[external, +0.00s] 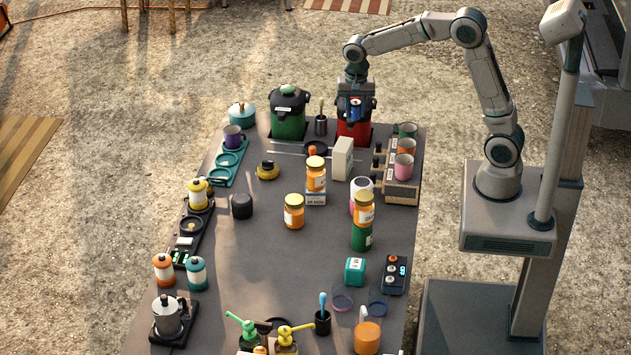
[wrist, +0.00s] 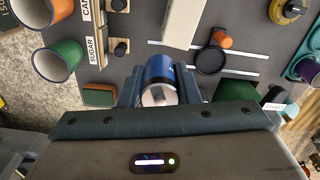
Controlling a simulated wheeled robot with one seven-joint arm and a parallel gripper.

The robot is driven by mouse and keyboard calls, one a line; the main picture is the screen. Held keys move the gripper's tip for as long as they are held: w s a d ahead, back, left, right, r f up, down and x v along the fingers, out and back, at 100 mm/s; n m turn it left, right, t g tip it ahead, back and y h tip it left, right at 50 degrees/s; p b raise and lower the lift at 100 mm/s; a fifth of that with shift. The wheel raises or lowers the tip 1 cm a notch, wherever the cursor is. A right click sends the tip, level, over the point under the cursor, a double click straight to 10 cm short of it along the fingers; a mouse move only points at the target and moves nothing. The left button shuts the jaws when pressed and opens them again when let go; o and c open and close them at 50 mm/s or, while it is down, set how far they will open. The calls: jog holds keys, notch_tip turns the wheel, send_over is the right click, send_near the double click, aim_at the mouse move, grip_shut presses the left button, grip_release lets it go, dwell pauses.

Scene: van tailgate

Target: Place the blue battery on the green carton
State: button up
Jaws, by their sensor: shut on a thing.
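My gripper (external: 355,104) is shut on the blue battery (external: 355,109), a blue cylinder with a silver end. The battery (wrist: 160,80) shows between the fingers in the wrist view. In the external view my gripper is at the far end of the table, in front of or over a red container (external: 353,131); I cannot tell its height. I cannot surely pick out the green carton. A small teal-green box (external: 355,271) stands near the front right, and a flat green thing (wrist: 100,96) with a brownish edge shows left of my gripper in the wrist view.
A green canister (external: 288,122) stands left of the red one. Mugs on a wooden rack (external: 402,188) stand at the right, and a tall cream box (external: 342,159) nearby. Jars (external: 294,212) stand mid-table. The table is clear left of the teal-green box.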

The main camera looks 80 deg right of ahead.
aim_at(343, 144)
jog(key=w+a+f, duration=0.1)
jog(key=a, duration=0.1)
jog(key=w+a+f, duration=0.2)
jog(key=shift+p, duration=0.35)
jog(key=shift+f+p, duration=0.4)
jog(key=shift+f, duration=1.6)
jog(key=shift+f, duration=0.1)
jog(key=o, duration=1)
jog(key=shift+o, duration=0.2)
